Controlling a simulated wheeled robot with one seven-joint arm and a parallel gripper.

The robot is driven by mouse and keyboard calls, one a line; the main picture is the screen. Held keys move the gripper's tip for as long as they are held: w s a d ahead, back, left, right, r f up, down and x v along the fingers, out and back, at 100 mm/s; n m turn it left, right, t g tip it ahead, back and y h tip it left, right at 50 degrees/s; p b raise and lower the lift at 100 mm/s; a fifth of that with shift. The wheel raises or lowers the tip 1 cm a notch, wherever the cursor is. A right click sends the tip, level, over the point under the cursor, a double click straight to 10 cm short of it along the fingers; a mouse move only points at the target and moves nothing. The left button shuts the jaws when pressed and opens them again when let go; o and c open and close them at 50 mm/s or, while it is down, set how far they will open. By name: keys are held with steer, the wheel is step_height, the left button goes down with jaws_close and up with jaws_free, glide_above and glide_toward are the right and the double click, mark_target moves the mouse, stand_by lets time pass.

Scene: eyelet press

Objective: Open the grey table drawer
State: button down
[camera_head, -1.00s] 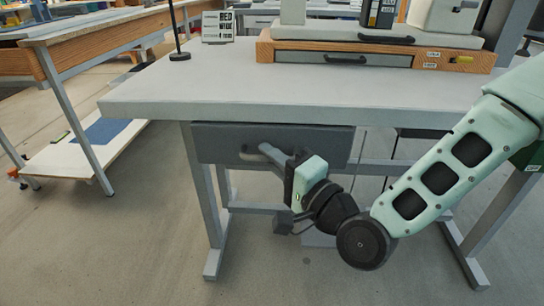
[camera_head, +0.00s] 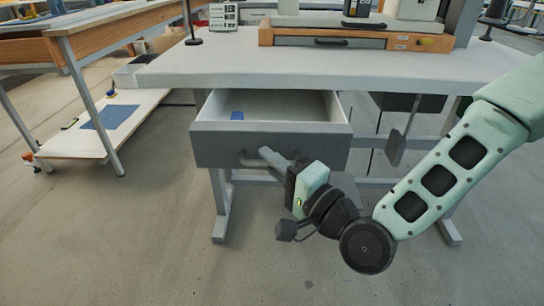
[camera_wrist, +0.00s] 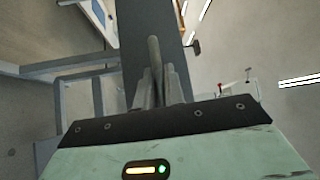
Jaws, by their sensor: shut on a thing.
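The grey table drawer (camera_head: 210,150) hangs under the light grey tabletop and stands well open, with its white inside showing. A small blue thing (camera_head: 237,116) lies in it at the back left. My gripper (camera_head: 264,155) is shut on the drawer's handle (camera_head: 248,160) at the middle of the drawer front. In the wrist view, the fingers (camera_wrist: 159,88) close around the handle bar (camera_wrist: 153,50), and the dark drawer front (camera_wrist: 135,22) runs behind it. Part of the handle is hidden by the fingers.
The grey table (camera_head: 240,75) carries a wooden-framed unit (camera_head: 268,38) with its own small drawer, and a sign (camera_head: 223,17). A wooden workbench (camera_head: 95,30) with a low shelf (camera_head: 75,145) stands at the left. The floor before the drawer is clear.

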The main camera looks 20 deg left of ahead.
steer(key=c, duration=1.8)
jaws_free()
steer(key=shift+o, duration=0.2)
steer(key=shift+d, duration=0.1)
steer(key=p+v, duration=1.1)
steer(key=v, duration=0.6)
steer(key=shift+p, duration=0.4)
steer(key=shift+s, duration=0.15)
